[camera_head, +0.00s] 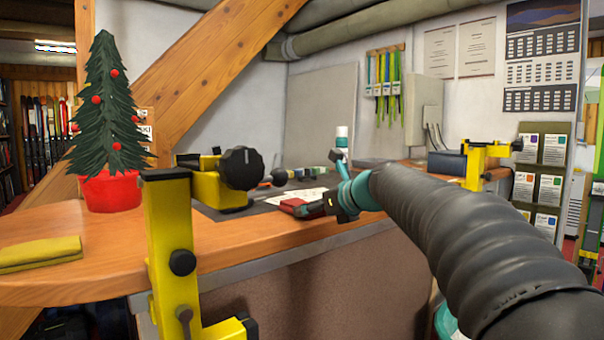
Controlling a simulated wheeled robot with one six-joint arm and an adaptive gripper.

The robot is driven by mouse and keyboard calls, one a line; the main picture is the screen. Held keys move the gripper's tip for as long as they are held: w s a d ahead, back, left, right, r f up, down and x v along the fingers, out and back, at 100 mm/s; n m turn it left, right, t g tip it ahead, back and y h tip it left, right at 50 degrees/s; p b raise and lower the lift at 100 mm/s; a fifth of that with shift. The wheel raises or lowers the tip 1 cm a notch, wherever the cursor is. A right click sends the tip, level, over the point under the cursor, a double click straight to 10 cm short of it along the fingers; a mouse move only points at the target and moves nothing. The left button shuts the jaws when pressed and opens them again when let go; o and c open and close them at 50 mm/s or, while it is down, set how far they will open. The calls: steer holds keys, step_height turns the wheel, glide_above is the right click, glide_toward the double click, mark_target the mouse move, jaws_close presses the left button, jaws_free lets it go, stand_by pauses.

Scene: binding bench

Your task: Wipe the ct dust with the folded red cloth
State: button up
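A small dark red folded piece (296,208), which looks like the folded red cloth, is at the front edge of the dark mat on the bench. My gripper (328,204) is right against its right end, low over the bench front. The fingers are small and partly hidden, so I cannot tell whether they are closed on the cloth. I cannot make out the ct dust; the arm and cloth cover part of the mat.
The wooden bench (100,262) carries a yellow-black clamp (172,240) in front, a yellow folded cloth (40,253) at left, and a small tree in a red pot (110,190). A pale sheet (297,196) lies behind the red cloth. Another yellow clamp (475,165) stands at right.

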steer(key=shift+s+a, duration=0.45)
steer(key=shift+a, duration=0.25)
steer(key=shift+s+a+r, duration=0.1)
steer(key=shift+s+r, duration=0.05)
steer(key=shift+d+r, duration=0.3)
steer(key=shift+r, duration=0.6)
steer(key=shift+a+r, duration=0.2)
steer(key=shift+r, duration=0.3)
steer(key=shift+a+r, duration=0.15)
steer(key=shift+r, duration=0.35)
steer(key=shift+d+r, duration=0.1)
steer(key=shift+r, duration=1.85)
